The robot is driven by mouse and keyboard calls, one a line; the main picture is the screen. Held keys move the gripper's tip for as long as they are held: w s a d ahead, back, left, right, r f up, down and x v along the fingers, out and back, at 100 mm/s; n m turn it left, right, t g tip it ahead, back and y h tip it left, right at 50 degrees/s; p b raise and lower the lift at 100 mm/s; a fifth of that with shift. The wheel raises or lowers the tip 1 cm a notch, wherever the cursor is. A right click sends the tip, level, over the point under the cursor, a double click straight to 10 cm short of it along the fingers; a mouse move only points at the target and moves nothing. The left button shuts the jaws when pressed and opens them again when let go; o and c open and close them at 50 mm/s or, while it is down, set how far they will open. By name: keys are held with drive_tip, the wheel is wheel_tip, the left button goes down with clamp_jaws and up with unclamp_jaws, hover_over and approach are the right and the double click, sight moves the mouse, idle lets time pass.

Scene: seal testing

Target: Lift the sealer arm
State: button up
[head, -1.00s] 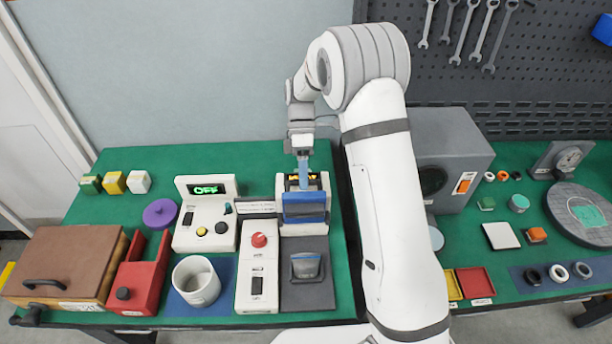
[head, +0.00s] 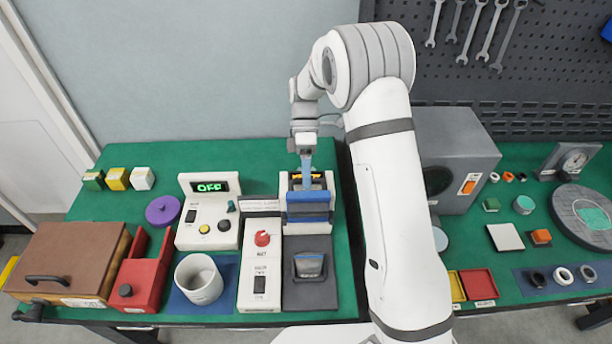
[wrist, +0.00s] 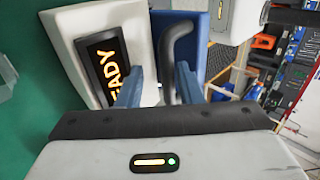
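The sealer (head: 318,228) is a small white-and-blue machine near the middle of the bench in the head view. Its blue arm (head: 307,196) runs across the top; the blue part (wrist: 190,60) also shows in the wrist view. A grey bent handle (wrist: 174,52) stands on it. The sealer's display (wrist: 103,68) reads "READY" in orange. My gripper (wrist: 158,85) is open, with its two blue-grey fingers apart on either side of the handle. A gap shows beside the handle; contact cannot be told. In the head view my gripper (head: 306,172) points down over the sealer.
A grey pad with a small dark block (head: 309,265) lies in front of the sealer. A grey machine (head: 455,150) stands right, behind my arm.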

drive_tip(key=b+v, duration=0.1)
drive_tip(key=v, duration=0.6)
drive_tip(key=shift+w+b, duration=0.1)
drive_tip(key=shift+b, duration=0.25)
drive_tip(key=shift+w+r, duration=0.2)
drive_tip(key=shift+r, duration=0.15)
drive_tip(key=s+d+r+m+t, duration=0.6)
drive_tip(key=s+d+r+m, duration=0.25)
drive_tip(key=s, duration=0.25)
drive_tip(key=s+d+f+m+t, duration=0.1)
drive_tip(key=s+d+m+t, duration=0.1)
drive_tip(key=s, duration=0.5)
drive_tip(key=s+d+f+m+t+b, duration=0.1)
drive_tip(key=s+d+m+t, duration=0.1)
drive_tip(key=s+m, duration=0.5)
drive_tip(key=shift+d+t, duration=0.35)
drive_tip(key=shift+t, duration=0.55)
